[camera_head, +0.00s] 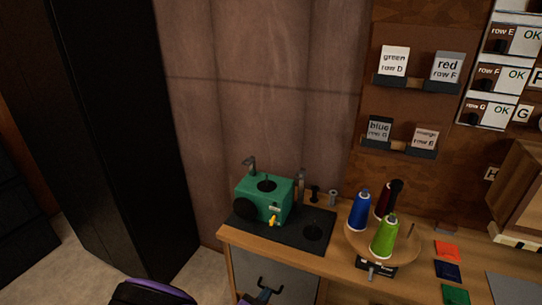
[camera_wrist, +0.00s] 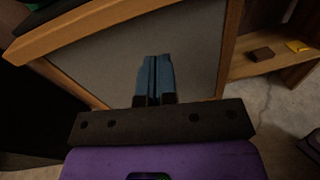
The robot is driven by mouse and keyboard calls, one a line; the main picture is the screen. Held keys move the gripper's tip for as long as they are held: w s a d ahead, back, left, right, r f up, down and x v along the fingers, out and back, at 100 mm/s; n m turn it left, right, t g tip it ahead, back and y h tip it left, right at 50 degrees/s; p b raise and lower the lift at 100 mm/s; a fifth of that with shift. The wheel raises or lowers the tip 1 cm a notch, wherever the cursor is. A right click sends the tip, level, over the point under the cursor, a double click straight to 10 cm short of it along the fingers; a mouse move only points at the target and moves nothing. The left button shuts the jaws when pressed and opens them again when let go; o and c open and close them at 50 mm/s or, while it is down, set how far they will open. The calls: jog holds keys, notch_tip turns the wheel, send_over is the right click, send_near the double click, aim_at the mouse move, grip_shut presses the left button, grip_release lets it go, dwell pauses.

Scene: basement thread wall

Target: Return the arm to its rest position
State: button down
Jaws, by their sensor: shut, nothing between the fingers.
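My gripper (camera_wrist: 155,62) shows in the wrist view with its two blue-grey fingers together and nothing between them. The fingers point toward a grey panel (camera_wrist: 195,40) framed in wood, below the bench edge; I cannot tell the exact gap. In the head view, a dark and purple part of my arm shows at the bottom edge, left of the bench.
The wooden bench (camera_head: 330,262) carries a green machine (camera_head: 265,196) on a dark mat and a round stand with blue (camera_head: 359,212), green (camera_head: 384,237) and dark red spools. A tall black cabinet (camera_head: 125,120) stands left. Open floor (camera_head: 195,278) lies between. A low shelf (camera_wrist: 285,62) holds small items.

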jog(key=w+d+r+m+g, duration=0.2)
jog(key=d+r+m+g, duration=0.35)
jog(key=r, duration=0.65)
jog(key=w+d+r+m+g+y, duration=0.1)
jog(key=d+r+m+g, duration=0.4)
jog(key=r, duration=0.7)
jog(key=w+d+r+m+g, duration=0.2)
jog(key=d+r+m+g, duration=0.35)
jog(key=r, duration=0.75)
jog(key=s+d+r+m+t+y, duration=0.1)
jog(key=s+d+r+m+y, duration=0.25)
jog(key=d+r, duration=0.3)
jog(key=s+d+r+m+t+y, duration=0.1)
jog(key=s+d+r+m+y, duration=0.1)
jog(key=s+d+r+m, duration=0.4)
jog(key=s+d+r+m+t+y, duration=0.2)
jog(key=s+r, duration=0.5)
jog(key=s, duration=0.5)
jog(key=shift+s+d+r+m+t, duration=0.35)
jog(key=shift+d+m+t, duration=0.35)
jog(key=shift+t, duration=0.5)
jog(key=shift+w+d+y, duration=0.1)
jog(key=shift+y, duration=0.15)
